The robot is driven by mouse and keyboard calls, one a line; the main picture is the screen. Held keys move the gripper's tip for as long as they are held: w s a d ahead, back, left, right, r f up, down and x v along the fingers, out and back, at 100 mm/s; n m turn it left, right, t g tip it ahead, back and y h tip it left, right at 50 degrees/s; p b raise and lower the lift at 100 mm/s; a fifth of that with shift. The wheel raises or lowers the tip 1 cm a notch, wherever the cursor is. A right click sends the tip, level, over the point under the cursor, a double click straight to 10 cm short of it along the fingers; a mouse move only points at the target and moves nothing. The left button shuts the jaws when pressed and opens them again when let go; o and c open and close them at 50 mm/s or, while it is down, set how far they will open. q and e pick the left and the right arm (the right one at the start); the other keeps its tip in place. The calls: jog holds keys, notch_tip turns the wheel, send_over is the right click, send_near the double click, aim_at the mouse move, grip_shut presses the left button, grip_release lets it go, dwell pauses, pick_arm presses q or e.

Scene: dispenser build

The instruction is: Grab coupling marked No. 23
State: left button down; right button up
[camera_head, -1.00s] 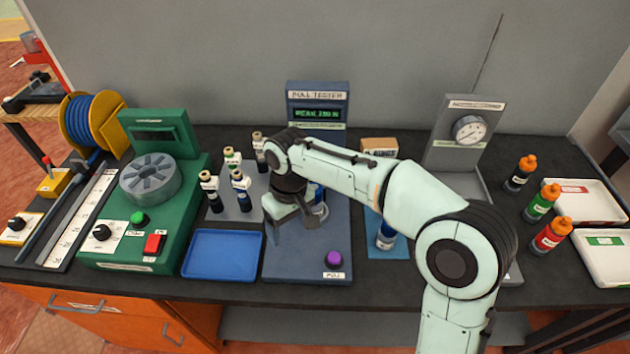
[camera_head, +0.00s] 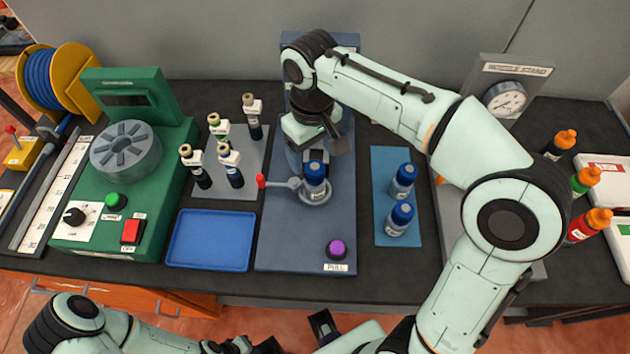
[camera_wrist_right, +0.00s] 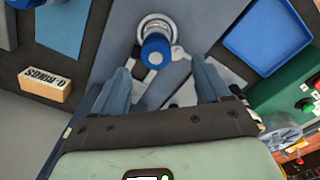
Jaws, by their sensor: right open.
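Several hose-end pieces with white tags stand on a grey plate (camera_head: 235,180); their numbers are too small to read. A blue-capped piece (camera_head: 314,175) stands upright in the ring clamp of the blue-grey pull tester (camera_head: 290,245). It also shows in the right wrist view (camera_wrist_right: 155,50). Two similar blue-capped pieces (camera_head: 403,180) (camera_head: 401,217) stand on a blue mat (camera_head: 385,165). I cannot tell which piece is No. 23. My right gripper (camera_head: 318,150) is open, just behind and above the clamped piece, and appears empty. My left arm shows at the bottom edge; its jaws are unclear.
An empty blue tray (camera_head: 210,240) lies left of the tester. A green machine (camera_head: 130,200) stands further left. A red-tipped lever (camera_head: 262,181) sits beside the clamp, and a purple button (camera_head: 337,249) in front. Orange-capped bottles (camera_head: 585,180) stand at right.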

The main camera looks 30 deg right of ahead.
aim_at(314, 167)
jog(key=f, duration=0.4)
jog(key=f+b, duration=0.1)
jog(key=f, duration=0.2)
jog(key=shift+w+d, duration=0.15)
jog(key=shift+d, duration=0.1)
jog(key=shift+r, duration=0.1)
grip_shut()
